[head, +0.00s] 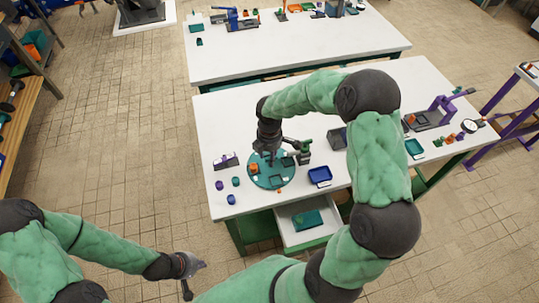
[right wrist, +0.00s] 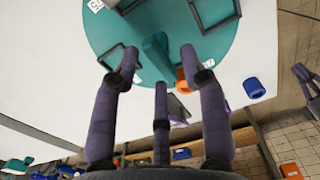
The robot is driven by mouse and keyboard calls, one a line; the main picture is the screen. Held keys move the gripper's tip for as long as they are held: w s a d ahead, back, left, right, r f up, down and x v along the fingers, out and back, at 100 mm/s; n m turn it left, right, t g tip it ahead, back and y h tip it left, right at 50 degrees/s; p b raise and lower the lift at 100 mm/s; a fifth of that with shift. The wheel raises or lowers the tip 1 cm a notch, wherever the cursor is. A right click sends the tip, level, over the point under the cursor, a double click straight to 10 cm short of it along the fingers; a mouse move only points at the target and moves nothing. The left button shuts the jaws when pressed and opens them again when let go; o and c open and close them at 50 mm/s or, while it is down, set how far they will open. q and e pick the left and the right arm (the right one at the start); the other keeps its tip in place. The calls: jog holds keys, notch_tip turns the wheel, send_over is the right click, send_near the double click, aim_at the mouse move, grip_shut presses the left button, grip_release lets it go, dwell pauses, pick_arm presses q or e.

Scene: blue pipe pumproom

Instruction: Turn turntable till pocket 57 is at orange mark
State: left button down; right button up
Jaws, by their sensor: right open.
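The teal round turntable (head: 285,182) lies on the near white table. Its top also shows in the right wrist view (right wrist: 225,38), with dark square pocket frames and white number labels. One label (right wrist: 95,5) is cut off by the frame edge; another (right wrist: 208,63) is too small to read. My right gripper (head: 268,158) is over the turntable, pointing down and open. In the right wrist view a teal upright block (right wrist: 155,52) shows between its spread fingers; contact is unclear. A small orange piece (head: 279,191) is by the turntable's near edge. My left gripper (head: 195,278) is open and empty, off the table.
A blue tray (head: 320,176) is right of the turntable. Small blue and teal pieces (head: 231,198) and a purple rack (head: 226,161) stand left. An open drawer (head: 290,234) holds a teal box (head: 307,220). A second white table (head: 290,50) is behind.

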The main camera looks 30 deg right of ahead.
grip_shut()
dwell(0.4)
